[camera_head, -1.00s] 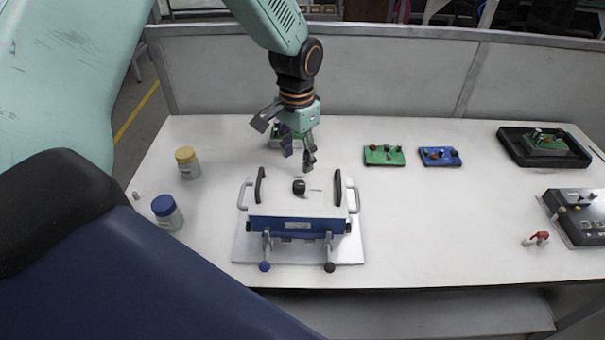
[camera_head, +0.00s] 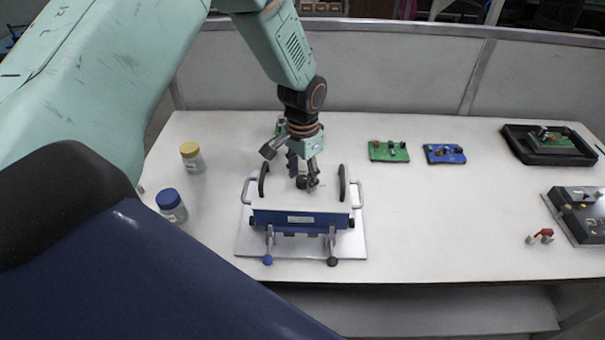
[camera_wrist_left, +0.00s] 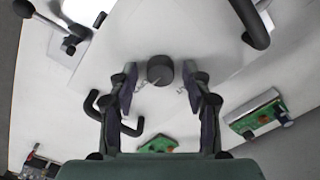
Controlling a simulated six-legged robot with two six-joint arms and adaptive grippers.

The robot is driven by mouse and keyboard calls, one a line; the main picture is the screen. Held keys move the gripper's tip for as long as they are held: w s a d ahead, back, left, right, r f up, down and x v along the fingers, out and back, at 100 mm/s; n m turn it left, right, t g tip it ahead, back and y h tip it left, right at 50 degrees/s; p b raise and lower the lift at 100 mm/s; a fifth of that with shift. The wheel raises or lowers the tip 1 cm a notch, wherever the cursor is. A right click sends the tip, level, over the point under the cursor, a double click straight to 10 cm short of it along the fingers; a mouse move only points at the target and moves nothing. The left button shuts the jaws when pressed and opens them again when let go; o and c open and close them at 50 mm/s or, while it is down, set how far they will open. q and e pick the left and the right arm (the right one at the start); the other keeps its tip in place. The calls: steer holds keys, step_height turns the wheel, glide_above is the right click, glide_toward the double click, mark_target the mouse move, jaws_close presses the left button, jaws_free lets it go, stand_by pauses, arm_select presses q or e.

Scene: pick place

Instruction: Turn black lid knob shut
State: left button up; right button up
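The black lid knob (camera_head: 301,184) stands on the white lid (camera_head: 275,200) of the blue-fronted box (camera_head: 290,219), and is partly hidden by my fingers in the head view. In the left wrist view the round knob (camera_wrist_left: 160,70) lies between and slightly beyond my fingertips, with a small gap on each side. My left gripper (camera_head: 304,180) reaches down from above and behind the knob, with its fingers open. It also shows in the left wrist view (camera_wrist_left: 160,84). I cannot tell whether the fingertips are level with the knob. My right gripper is not in view.
Black handles (camera_head: 342,184) rise from both sides of the lid. A yellow-lidded jar (camera_head: 193,158) and a blue-lidded jar (camera_head: 171,206) stand left. Green (camera_head: 389,151) and blue (camera_head: 444,154) boards lie right, with a black tray (camera_head: 550,146) farther off.

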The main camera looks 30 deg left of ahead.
arm_select(q)
steer(key=shift+a+f, duration=0.1)
steer(key=shift+a, duration=0.05)
steer(key=c, duration=0.3)
steer(key=shift+d, duration=0.2)
steer(key=c, duration=0.4)
steer(key=shift+c, duration=1.1)
steer(key=shift+a, duration=0.15)
jaws_close()
